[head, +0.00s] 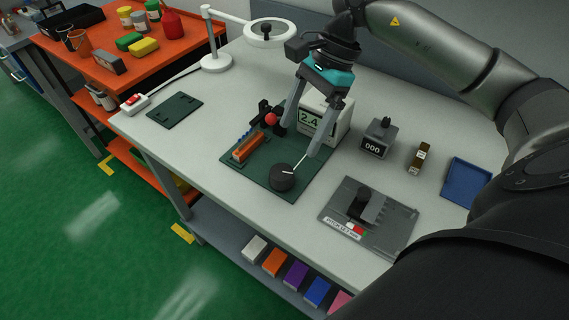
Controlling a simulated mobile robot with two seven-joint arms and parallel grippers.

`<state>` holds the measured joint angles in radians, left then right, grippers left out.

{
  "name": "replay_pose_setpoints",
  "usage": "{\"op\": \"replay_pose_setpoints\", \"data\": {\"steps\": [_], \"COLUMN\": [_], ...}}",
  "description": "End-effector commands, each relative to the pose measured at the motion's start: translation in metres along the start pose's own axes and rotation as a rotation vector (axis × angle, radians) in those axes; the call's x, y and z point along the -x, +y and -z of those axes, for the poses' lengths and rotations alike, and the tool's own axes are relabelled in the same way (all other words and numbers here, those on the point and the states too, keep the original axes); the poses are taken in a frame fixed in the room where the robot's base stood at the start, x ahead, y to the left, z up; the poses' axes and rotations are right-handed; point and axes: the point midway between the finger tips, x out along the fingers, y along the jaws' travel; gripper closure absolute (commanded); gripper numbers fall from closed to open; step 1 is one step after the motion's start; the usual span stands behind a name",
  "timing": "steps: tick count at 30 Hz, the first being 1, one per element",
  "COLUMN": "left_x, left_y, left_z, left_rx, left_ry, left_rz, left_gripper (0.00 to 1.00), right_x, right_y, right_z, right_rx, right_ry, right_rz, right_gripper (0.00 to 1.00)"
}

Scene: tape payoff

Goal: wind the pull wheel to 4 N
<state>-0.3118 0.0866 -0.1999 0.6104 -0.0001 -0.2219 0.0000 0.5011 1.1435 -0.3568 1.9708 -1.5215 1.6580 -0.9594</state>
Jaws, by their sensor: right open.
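The pull wheel appears to be the dark round wheel (283,179) with a white line on its top, near the front of a dark green board (257,184). A white display box (337,119) behind it reads 2.4, partly hidden by a finger. My right gripper (297,138) is open, fingers pointing down, behind and above the wheel and in front of the display. The fingers look empty and apart from the wheel. A red ball-shaped part (271,118) and an orange-brown block (248,148) are on the board to the left. My left gripper is out of view.
A counter box (377,139) reading 000, a small brown bottle-like item (419,157), a blue tray (467,181) and a grey plate fixture (394,222) stand to the right. A white lamp (216,60) stands behind left. Table near the front left is clear.

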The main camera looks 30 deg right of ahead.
Motion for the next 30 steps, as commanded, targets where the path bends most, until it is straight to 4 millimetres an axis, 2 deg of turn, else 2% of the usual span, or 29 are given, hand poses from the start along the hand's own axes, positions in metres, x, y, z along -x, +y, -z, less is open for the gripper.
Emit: {"op": "replay_pose_setpoints", "data": {"steps": [1,6,12,18,26,30], "left_x": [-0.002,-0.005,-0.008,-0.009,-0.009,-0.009], "left_y": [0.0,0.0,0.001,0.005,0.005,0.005], "left_z": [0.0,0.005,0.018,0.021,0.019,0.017], "left_rx": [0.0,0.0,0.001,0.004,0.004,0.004], "left_ry": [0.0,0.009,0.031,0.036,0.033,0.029], "left_rz": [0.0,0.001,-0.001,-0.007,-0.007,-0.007], "left_gripper": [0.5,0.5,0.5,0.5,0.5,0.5], "right_x": [-0.014,-0.05,-0.081,-0.094,-0.095,-0.095], "right_y": [0.001,0.001,0.0,0.0,0.0,0.0], "right_z": [0.0,-0.001,0.0,0.0,0.0,0.0], "right_rx": [0.0,0.0,-0.001,-0.001,-0.001,-0.001], "right_ry": [-0.002,-0.004,-0.002,0.0,0.0,0.0], "right_rz": [-0.006,-0.004,-0.001,-0.001,0.0,0.0], "right_gripper": [0.09,0.09,0.09,0.09,0.09,0.22]}}
